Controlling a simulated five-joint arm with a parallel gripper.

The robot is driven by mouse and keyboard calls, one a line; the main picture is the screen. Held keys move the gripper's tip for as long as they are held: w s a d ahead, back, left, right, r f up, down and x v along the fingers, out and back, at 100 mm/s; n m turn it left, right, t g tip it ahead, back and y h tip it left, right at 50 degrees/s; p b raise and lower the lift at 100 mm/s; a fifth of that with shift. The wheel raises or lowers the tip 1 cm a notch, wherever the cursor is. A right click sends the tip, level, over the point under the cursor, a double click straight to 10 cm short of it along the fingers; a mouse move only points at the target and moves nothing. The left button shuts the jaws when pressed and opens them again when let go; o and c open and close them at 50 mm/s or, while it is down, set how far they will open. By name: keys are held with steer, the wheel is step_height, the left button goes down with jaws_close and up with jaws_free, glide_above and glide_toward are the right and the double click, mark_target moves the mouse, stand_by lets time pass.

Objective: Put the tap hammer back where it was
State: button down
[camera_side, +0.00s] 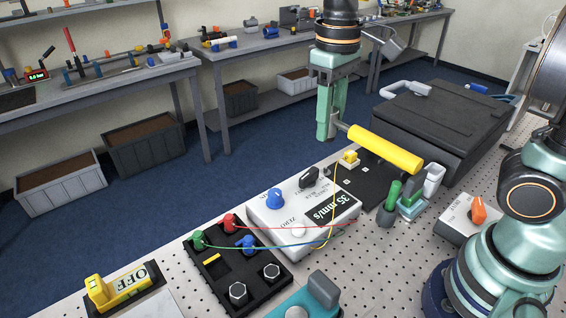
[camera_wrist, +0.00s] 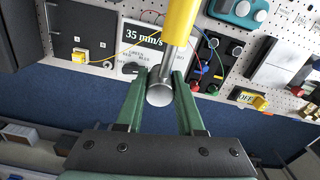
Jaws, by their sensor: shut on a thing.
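The tap hammer (camera_side: 385,149) has a thick yellow handle and a short metal part. My gripper (camera_side: 333,132) is shut on the metal part in the side view, and the handle sticks out to the right, tilted slightly down. The hammer hangs above the bench, clear of it. In the wrist view, the hammer (camera_wrist: 179,22) runs up from between the two green fingers of my gripper (camera_wrist: 159,78), its round metal end towards the camera. The place where the hammer was before cannot be told from these frames.
A black case (camera_side: 440,115) stands behind. A yellow OFF switch (camera_side: 125,287) is at front left.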

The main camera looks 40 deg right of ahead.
step_height(320, 180, down, 18)
steer(key=shift+f, duration=0.1)
stand_by(0.4)
steer(key=shift+f, duration=0.1)
steer(key=shift+f, duration=0.5)
steer(key=c, duration=0.5)
jaws_free()
